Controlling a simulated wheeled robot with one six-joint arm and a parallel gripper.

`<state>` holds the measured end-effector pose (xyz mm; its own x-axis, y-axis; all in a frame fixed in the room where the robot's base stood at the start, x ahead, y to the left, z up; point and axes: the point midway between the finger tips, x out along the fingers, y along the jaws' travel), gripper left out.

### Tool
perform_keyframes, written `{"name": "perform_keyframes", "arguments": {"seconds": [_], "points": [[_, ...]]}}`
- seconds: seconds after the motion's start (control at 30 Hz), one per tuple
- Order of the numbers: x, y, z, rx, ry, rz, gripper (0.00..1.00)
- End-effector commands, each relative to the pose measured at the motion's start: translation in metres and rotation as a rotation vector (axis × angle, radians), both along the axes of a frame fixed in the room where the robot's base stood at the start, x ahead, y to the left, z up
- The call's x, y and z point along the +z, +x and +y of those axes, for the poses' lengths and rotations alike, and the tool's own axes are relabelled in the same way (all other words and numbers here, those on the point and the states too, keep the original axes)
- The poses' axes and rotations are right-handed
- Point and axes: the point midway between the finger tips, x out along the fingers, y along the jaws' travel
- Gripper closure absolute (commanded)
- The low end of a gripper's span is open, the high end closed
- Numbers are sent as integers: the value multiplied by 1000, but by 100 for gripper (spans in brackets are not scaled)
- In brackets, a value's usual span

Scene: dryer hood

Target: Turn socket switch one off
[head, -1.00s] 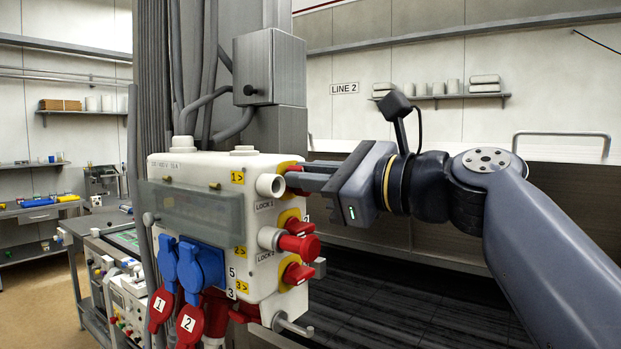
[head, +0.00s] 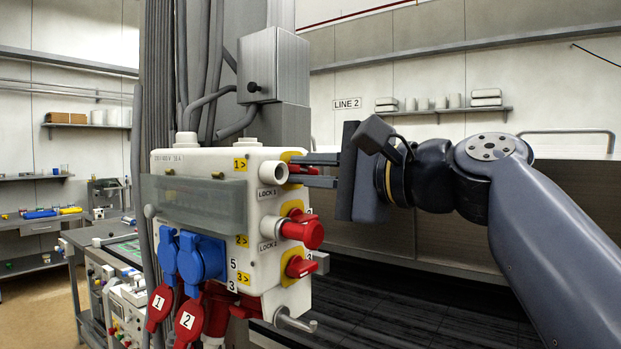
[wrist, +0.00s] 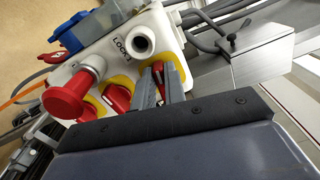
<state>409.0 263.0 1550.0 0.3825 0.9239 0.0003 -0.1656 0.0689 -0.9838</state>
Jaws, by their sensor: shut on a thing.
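The white socket box (head: 215,165) stands at the centre of the head view, fixed to a grey column. Switch one is a red handle (head: 303,169) on a yellow plate marked 1, at the top of the box's right side. My gripper (head: 312,170) reaches it from the right, one finger above and one below the red handle. In the wrist view the fingers (wrist: 160,85) close around the red handle (wrist: 158,72), which they partly hide. The handle's exact angle is hard to tell.
The open white LOCK 1 tube (head: 272,172) sits just left of my fingers. Below are a protruding red cylinder (head: 303,232) and the red switch three (head: 300,266). Free room lies to the right.

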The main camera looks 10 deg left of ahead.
Motion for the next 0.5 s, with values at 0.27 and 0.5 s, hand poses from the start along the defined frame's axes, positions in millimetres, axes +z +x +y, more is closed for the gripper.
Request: {"name": "perform_keyframes", "arguments": {"seconds": [0.27, 0.5], "points": [[-3, 0, 0, 1, -54, -128, 100], [-3, 0, 0, 1, -73, -174, 100]]}}
